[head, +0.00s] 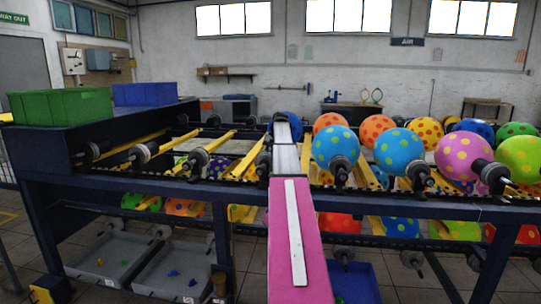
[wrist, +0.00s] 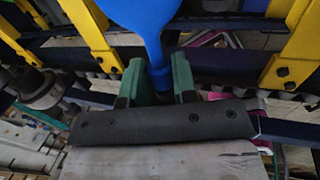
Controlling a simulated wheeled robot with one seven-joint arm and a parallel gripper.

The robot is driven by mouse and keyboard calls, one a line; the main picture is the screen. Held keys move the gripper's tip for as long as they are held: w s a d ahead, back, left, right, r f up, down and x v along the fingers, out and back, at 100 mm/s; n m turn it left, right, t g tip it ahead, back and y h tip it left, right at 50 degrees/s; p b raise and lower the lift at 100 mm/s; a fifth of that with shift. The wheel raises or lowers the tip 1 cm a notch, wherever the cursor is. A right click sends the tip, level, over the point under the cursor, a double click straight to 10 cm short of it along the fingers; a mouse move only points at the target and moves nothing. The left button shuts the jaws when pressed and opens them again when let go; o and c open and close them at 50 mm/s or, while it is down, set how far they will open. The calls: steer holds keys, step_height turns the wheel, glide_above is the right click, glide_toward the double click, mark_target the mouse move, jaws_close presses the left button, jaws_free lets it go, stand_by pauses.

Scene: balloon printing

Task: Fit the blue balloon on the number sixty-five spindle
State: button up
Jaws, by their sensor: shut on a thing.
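The plain blue balloon (wrist: 150,18) is in the wrist view, wide at the top edge and narrowing to a neck. My gripper (wrist: 158,78) has its two green fingers shut on that neck. In the head view part of the blue balloon (head: 298,127) shows around the end of my arm, over the machine; my fingers are hidden there. Bare dark spindles stand along the machine's front rail to the left, among them one spindle (head: 197,158) and another (head: 139,154). No spindle number can be read, so I cannot tell which is sixty-five.
Spotted balloons sit on spindles to the right, including a blue one (head: 395,152) and a pink one (head: 463,157). A green crate (head: 60,107) and a blue crate (head: 145,94) stand at left. Yellow bars (wrist: 295,50) flank the gripper. Grey trays (head: 108,258) lie below.

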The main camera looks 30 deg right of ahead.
steer(key=shift+s+a, duration=0.25)
steer(key=shift+s, duration=0.1)
stand_by(0.4)
steer(key=o, duration=0.8)
steer(key=v, duration=0.9)
stand_by(0.6)
